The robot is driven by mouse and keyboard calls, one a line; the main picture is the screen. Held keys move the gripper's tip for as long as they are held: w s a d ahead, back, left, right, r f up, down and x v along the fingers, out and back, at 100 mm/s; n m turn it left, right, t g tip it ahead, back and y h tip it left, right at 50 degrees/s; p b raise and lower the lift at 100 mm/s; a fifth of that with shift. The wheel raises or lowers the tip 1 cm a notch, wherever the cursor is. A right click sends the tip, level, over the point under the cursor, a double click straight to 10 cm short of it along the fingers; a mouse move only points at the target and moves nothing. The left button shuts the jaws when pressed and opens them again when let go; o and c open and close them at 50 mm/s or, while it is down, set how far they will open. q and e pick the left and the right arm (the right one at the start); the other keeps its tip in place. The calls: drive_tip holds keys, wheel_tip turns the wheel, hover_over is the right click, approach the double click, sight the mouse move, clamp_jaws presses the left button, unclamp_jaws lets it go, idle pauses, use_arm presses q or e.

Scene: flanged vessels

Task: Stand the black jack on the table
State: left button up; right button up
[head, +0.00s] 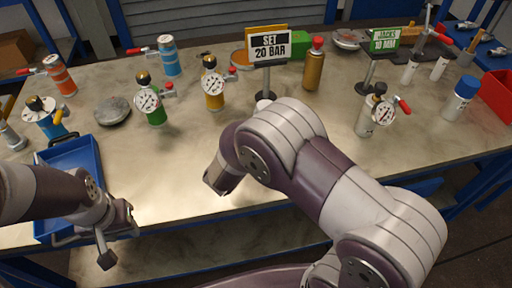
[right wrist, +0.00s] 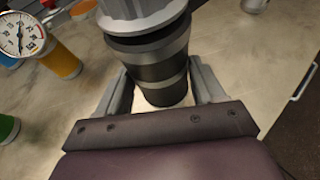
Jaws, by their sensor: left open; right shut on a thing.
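The black jack (right wrist: 152,66) is a dark ribbed cylinder with a wide grey top. In the right wrist view it sits between the two grey fingers of my right gripper (right wrist: 160,82), which is shut on it. In the head view my own right arm hides the jack. I cannot tell whether its foot touches the table (head: 215,135). My left gripper (head: 118,235) is open and empty by the near left table edge, beside the blue tray.
The blue tray (head: 88,150) lies at the near left. Gauged vessels, including a green one (head: 155,115) and a yellow one (head: 214,98), stand behind. Signs (head: 268,46) and a red bin (head: 498,92) are farther back and right. The front middle-left table is clear.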

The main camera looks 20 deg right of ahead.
drive_tip(key=shift+w+a+f, duration=0.55)
drive_tip(key=shift+w, duration=0.05)
wheel_tip(320, 180, down, 4)
drive_tip(key=shift+r, duration=0.1)
drive_tip(key=shift+f+b, duration=0.2)
drive_tip(key=shift+b, duration=0.1)
drive_tip(key=o, duration=1.7)
drive_tip(key=shift+c, duration=0.2)
